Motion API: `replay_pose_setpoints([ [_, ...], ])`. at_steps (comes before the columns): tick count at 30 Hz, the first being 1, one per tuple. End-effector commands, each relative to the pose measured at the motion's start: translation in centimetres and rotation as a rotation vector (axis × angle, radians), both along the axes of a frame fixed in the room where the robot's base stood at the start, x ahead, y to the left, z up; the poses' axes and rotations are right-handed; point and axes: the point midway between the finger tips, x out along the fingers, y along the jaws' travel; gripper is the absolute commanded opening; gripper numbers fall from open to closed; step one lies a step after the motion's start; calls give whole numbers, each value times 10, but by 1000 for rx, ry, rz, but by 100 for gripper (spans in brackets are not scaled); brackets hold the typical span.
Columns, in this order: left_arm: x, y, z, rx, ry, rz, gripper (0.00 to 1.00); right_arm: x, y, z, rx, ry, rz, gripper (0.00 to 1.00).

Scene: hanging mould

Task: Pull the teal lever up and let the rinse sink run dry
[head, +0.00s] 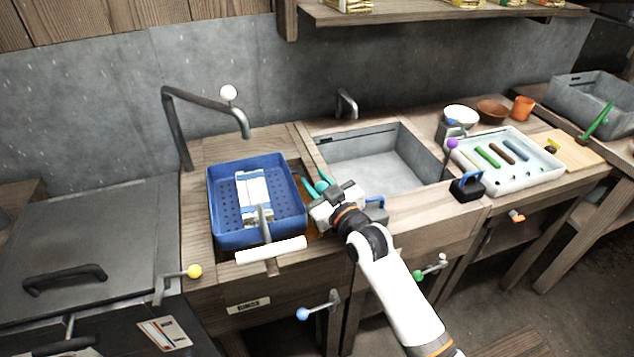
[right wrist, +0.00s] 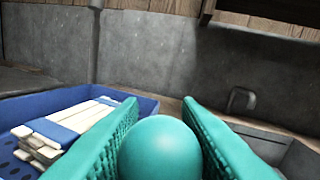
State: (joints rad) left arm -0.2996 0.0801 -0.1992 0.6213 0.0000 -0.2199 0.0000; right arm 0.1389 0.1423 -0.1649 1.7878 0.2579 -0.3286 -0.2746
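The teal lever's round knob (right wrist: 160,150) sits between the teal fingers of my right gripper (right wrist: 162,108), with a finger against each side. In the head view my right gripper (head: 318,188) is at the knob (head: 321,186), on the counter strip between the blue tray and the grey sink. The lever's stem is hidden behind the gripper. The grey sink (head: 420,150) has a pale floor; I cannot tell whether water stands in it. My left gripper is not in view.
A blue perforated tray (head: 225,235) holding pale bars stands left of my right gripper, with a white handle (head: 270,250) before it. A tap with a white ball (head: 228,93) overhangs it. A purple-knobbed lever (head: 452,143) and a white tray (head: 535,175) stand right of the sink.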

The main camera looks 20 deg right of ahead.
Motion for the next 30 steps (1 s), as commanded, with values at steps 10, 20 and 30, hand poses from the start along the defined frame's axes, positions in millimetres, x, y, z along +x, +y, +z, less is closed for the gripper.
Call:
replay_pose_setpoints([
  [10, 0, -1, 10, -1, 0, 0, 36, 0, 0, 11, -1, 0, 0, 0],
  [20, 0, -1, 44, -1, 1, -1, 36, 0, 0, 47, -1, -2, 2, 0],
  [30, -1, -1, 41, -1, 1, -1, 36, 1, 0, 49, 1, -10, 1, 40],
])
